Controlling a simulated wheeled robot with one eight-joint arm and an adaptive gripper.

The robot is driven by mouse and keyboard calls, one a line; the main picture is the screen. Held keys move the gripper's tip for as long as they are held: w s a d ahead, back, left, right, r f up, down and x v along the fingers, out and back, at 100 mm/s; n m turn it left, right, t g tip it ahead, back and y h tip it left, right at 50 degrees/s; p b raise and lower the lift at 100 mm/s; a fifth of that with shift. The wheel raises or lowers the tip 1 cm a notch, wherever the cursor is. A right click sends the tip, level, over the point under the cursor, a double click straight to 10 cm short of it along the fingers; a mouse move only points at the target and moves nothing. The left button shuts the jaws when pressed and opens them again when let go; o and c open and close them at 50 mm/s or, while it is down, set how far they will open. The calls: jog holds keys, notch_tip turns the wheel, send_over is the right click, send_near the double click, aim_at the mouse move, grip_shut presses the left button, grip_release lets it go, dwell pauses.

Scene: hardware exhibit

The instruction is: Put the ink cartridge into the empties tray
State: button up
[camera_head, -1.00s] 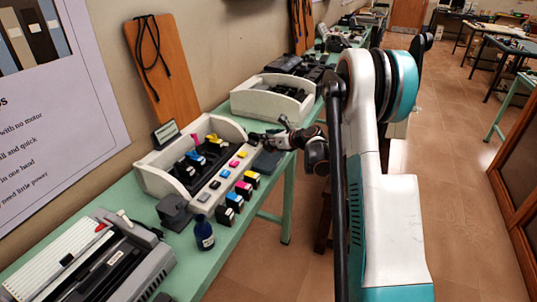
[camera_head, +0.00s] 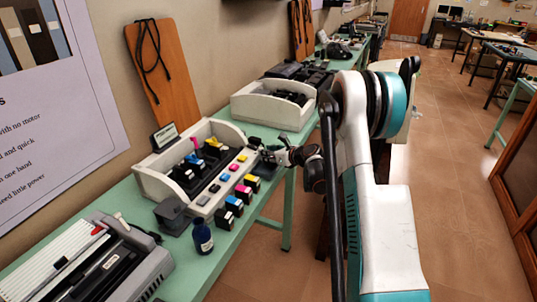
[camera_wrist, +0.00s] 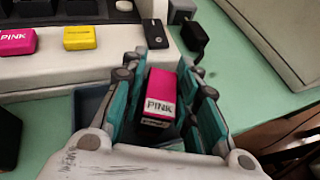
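A pink ink cartridge (camera_wrist: 160,92) with a white label reading PINK is between the fingers of my gripper (camera_wrist: 163,78) in the wrist view. The teal finger pads lie close against its two sides, and the gripper looks shut on it. A slate-blue tray (camera_wrist: 87,106) shows beneath and left of the fingers; the fingers and cartridge hide much of it. I cannot tell whether the cartridge touches the tray floor. In the head view my gripper (camera_head: 270,155) is at the right end of the white cartridge rack (camera_head: 152,181), where the held cartridge cannot be made out.
A blue ink bottle (camera_head: 202,237) and a dark block (camera_head: 173,215) are nearer. A second white bin (camera_head: 262,111) stands behind my gripper. A grey machine (camera_head: 115,262) fills the near left.

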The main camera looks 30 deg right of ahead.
jog(key=shift+o, duration=0.5)
jog(key=shift+r, duration=0.1)
jog(key=shift+s+d+r+p, duration=0.15)
jog(key=shift+s+r+p, duration=0.05)
jog(key=shift+s+p, duration=0.1)
jog(key=p+v, duration=0.3)
jog(key=v, duration=0.8)
